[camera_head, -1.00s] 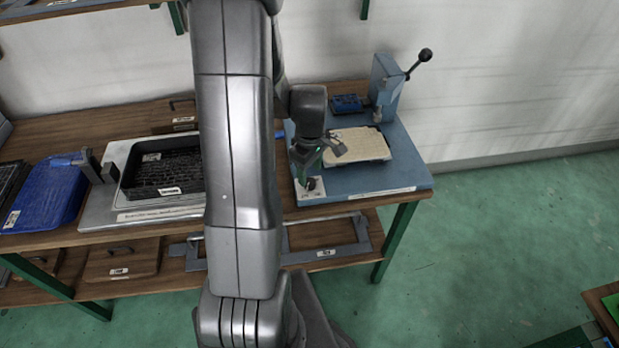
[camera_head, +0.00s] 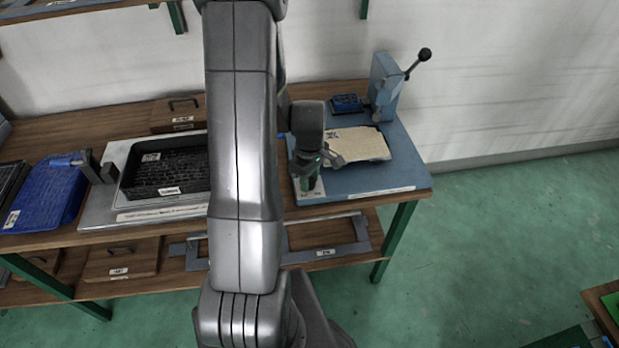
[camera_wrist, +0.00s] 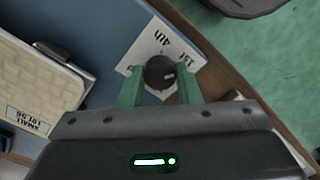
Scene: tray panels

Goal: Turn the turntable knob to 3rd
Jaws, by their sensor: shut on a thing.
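The dark round knob (camera_wrist: 157,70) sits on a white label plate (camera_wrist: 150,47) on the blue base. The plate reads "1st" and "4th"; another mark at its left is partly hidden by a finger. A pale mark on the knob faces right in the wrist view. My gripper (camera_wrist: 160,88) has its green fingers on both sides of the knob, shut on it. In the head view my gripper (camera_head: 307,183) stands over the front left corner of the blue base (camera_head: 375,184), hiding the knob. A cream tray panel (camera_head: 360,145) lies on the base.
A blue lever press (camera_head: 385,88) with a black ball handle stands at the back right. A black tray (camera_head: 165,172) in a grey fixture and a blue tray (camera_head: 48,195) lie to the left.

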